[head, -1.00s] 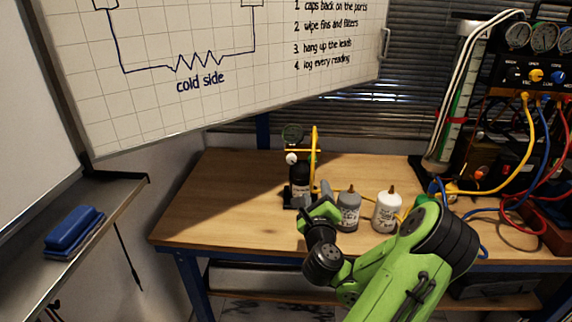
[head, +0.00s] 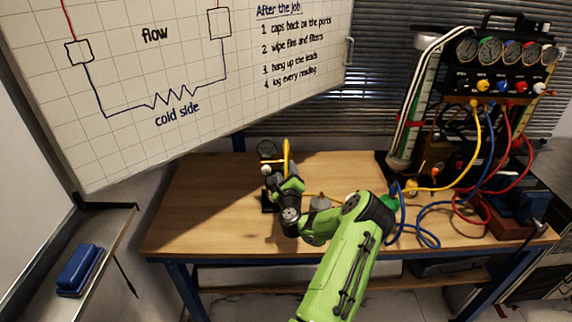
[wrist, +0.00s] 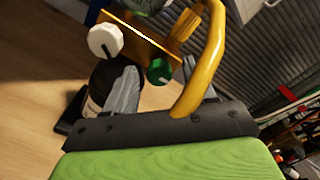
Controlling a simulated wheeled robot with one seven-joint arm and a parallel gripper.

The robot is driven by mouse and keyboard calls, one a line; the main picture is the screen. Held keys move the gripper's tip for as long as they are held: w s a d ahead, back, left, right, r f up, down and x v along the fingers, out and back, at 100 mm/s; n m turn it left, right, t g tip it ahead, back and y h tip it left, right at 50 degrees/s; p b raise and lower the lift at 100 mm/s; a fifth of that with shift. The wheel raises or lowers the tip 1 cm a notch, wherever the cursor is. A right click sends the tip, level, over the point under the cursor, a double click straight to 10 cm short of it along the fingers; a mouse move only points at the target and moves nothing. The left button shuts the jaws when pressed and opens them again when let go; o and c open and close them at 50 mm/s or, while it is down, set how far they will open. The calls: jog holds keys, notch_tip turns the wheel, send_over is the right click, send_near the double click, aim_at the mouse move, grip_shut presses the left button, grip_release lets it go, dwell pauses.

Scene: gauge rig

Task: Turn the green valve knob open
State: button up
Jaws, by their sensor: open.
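The green valve knob (wrist: 159,71) has a pale line on its face and sits on a yellow bar, right of a white knob (wrist: 105,40) in the wrist view. In the head view the green knob is hidden behind my gripper (head: 288,184), while the white knob (head: 266,170) shows to its left. My gripper is open, close in front of the small gauge stand. In the wrist view one grey finger (wrist: 123,92) stands below and left of the green knob, in front of a dark bottle (wrist: 97,85). I cannot tell whether it touches anything.
A yellow hose (wrist: 208,55) arches close on the right of the green knob. A small gauge (head: 266,148) tops the stand. A grey bottle (head: 320,202) is partly hidden by my arm. Coloured hoses (head: 425,232) lie at the right. The bench's left part is bare.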

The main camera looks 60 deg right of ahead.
jog(key=shift+w+d+f, duration=0.1)
jog(key=shift+w+d, duration=0.1)
jog(key=shift+d, duration=0.15)
grip_shut()
